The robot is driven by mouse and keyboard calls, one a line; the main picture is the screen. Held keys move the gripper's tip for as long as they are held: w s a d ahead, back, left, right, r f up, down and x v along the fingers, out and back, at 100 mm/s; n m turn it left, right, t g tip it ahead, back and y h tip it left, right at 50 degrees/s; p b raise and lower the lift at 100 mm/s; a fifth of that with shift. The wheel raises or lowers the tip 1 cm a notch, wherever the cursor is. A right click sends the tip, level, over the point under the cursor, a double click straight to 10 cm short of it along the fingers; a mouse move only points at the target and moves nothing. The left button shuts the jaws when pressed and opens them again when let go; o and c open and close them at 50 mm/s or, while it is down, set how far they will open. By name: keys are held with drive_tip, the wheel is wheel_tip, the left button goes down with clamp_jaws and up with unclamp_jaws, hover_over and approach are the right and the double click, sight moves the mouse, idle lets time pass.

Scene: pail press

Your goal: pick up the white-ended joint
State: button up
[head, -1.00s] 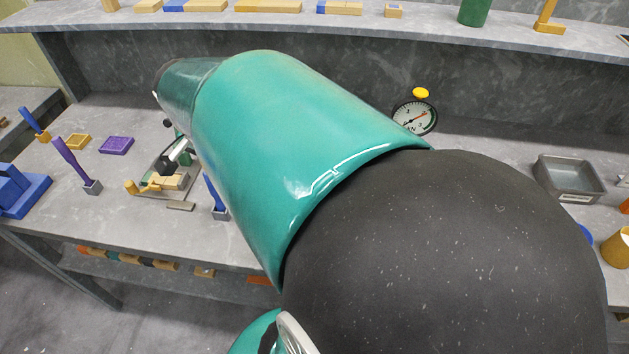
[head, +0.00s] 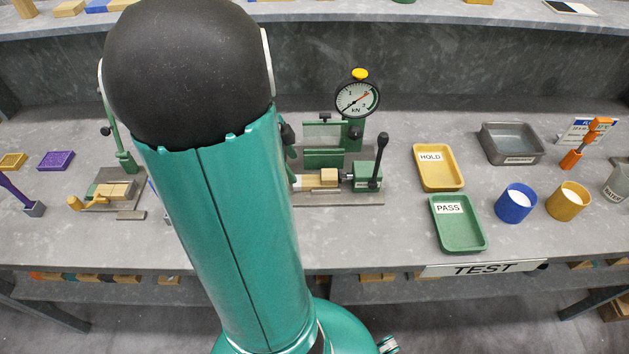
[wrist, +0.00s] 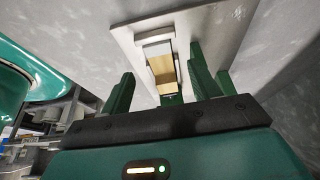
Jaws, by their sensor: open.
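In the head view, a pale wooden joint (head: 322,178) lies in the green test press, partly hidden by my arm at its left; a whitish part shows at that end. In the wrist view, a wooden piece (wrist: 162,70) with a whitish upper end sits in or on a light grey plate (wrist: 192,22). I cannot tell for certain that both are the same piece. My gripper (wrist: 163,84) is open, its green fingers apart with the wooden piece between and beyond them. Nothing visible is held. The gripper is hidden in the head view.
A dial gauge (head: 357,98) and black lever (head: 379,156) rise at the press. A yellow HOLD tray (head: 438,188), green PASS tray (head: 478,248), grey tin (head: 538,152), and blue cup (head: 514,208) stand right. A smaller fixture (head: 127,160) with wooden pieces stands left.

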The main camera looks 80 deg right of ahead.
sight(300, 180)
drive_tip(key=x, duration=0.6)
drive_tip(key=shift+w+a, duration=0.1)
drive_tip(key=shift+w, duration=0.1)
drive_tip(key=shift+c, duration=0.4)
drive_tip(key=c, duration=1)
